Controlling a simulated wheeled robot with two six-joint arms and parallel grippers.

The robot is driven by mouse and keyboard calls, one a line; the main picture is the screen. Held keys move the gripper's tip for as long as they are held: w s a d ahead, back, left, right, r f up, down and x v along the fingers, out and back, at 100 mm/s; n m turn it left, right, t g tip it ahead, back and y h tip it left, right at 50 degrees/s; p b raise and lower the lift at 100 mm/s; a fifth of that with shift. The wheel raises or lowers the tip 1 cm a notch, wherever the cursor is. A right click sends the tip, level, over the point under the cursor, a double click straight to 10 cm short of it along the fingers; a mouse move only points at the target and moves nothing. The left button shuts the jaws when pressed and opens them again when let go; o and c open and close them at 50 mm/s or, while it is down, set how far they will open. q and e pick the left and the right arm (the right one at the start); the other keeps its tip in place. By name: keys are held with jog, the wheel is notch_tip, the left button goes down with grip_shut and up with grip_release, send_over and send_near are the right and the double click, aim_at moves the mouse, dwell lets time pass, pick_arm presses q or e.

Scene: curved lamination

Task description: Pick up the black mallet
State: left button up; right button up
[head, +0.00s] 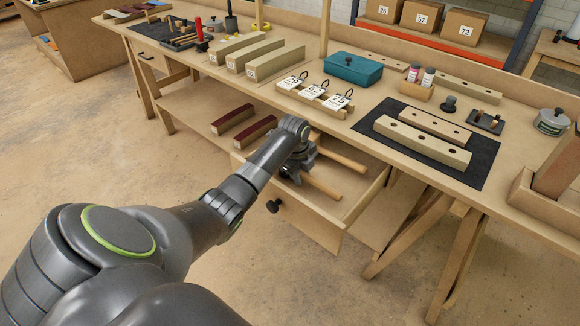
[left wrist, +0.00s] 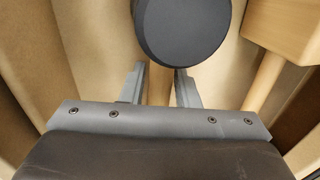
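The black mallet shows in the left wrist view as a round black head (left wrist: 181,30), with its pale wooden handle (left wrist: 158,88) running down from it. My left gripper (left wrist: 160,80) is open, with one finger on each side of that handle. I cannot tell whether the fingers touch it. In the head view my left gripper (head: 297,168) is down in the open drawer (head: 318,226), where two wooden handles stick out beside it. My arm and gripper hide the mallet heads there. My right gripper is not in view.
A second mallet with a wooden head (left wrist: 288,28) lies close to the right in the left wrist view. Drawer walls surround the gripper. The workbench top (head: 375,88) above the drawer carries wooden blocks, tags and a teal box (head: 352,69).

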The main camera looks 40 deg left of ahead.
pick_arm(q)
grip_shut()
notch_tip(320, 180, up, 10)
jog(key=shift+r+p, duration=0.1)
jog(key=shift+p, duration=0.2)
jog(key=shift+c, duration=1.4)
grip_release()
jog(key=shift+w, duration=0.1)
grip_shut()
jog(key=shift+d, duration=0.15)
